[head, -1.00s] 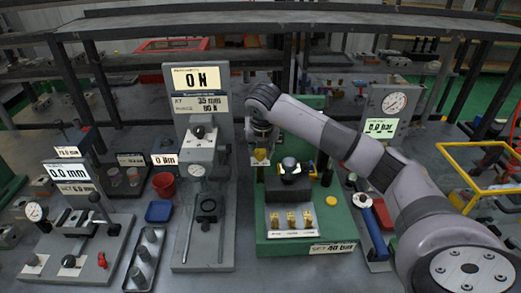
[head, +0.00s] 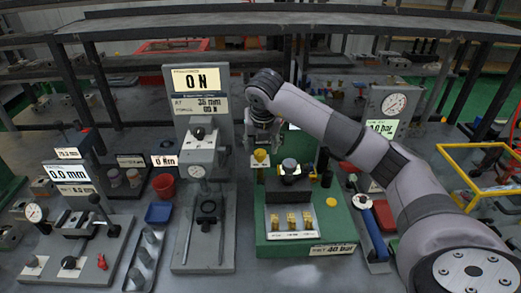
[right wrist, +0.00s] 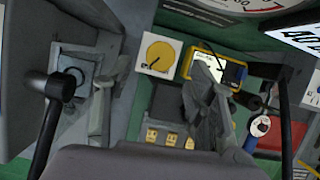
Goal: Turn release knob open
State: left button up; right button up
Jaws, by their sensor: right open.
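A round yellow knob (head: 260,155) stands at the back left of the green test station; I take it as the release knob. In the right wrist view this yellow knob (right wrist: 158,55) sits on a white plate with a dark pointer mark. My right gripper (head: 263,133) is just above and behind it in the head view, with its fingers pointing down. In the right wrist view the fingers of my right gripper (right wrist: 155,95) are spread wide, with the knob between and beyond them. They appear apart from it. My left gripper is not in view.
The green base (head: 335,225) carries a dark block with a black-topped part and several brass fittings on a white tray (head: 292,232). A grey press (head: 205,225) stands close on the left. A pressure gauge (head: 395,102) and a blue-handled tool (head: 362,201) are on the right.

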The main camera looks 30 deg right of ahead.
jog(key=v, duration=0.8)
